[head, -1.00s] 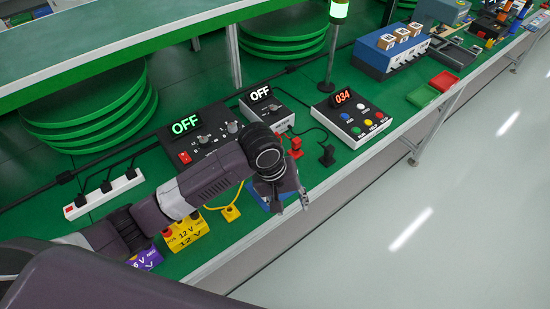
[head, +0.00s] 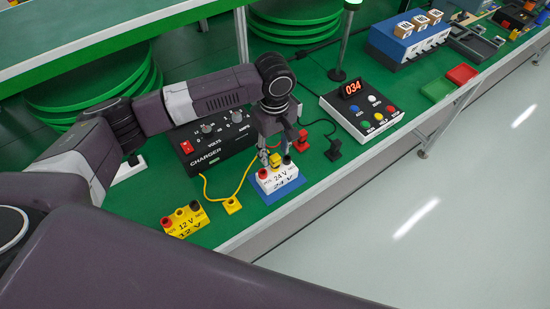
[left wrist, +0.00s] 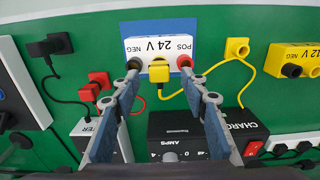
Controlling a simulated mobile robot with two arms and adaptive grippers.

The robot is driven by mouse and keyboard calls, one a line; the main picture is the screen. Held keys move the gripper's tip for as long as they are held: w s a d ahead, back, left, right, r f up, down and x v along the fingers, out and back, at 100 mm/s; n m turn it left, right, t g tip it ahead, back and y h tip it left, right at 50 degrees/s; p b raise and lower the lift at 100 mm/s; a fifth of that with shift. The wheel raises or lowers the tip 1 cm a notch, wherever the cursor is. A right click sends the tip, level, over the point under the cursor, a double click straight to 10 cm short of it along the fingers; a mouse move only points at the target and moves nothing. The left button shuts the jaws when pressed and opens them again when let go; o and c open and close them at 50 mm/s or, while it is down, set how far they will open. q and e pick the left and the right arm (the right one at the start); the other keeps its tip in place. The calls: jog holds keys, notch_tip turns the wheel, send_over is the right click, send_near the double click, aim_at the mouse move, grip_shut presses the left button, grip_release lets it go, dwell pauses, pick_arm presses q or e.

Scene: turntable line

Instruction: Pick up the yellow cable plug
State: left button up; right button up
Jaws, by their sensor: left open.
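A yellow cable plug (head: 275,158) stands at the middle of the white 24 V block (head: 278,179). My left gripper (head: 274,160) points down over the 24 V block. It is open, with one finger on each side of the plug at the block; I cannot tell whether they touch it. My right gripper is not in view.
The block rests on a blue pad (head: 289,190) near the table's front edge. A yellow 12 V block (head: 186,222) stands to the left, a charger (head: 215,152) behind. Red (head: 301,141) and black (head: 333,150) plugs are to the right, with a button panel (head: 363,112) beyond.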

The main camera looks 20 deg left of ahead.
aim_at(275, 157)
pick_arm(q)
notch_tip(275, 157, down, 3)
jog(key=shift+d+f, duration=0.1)
jog(key=shift+c, duration=0.6)
jog(key=c, duration=1)
grip_shut()
notch_tip(275, 157, up, 20)
jog(key=b, duration=0.1)
jog(key=shift+b, duration=0.35)
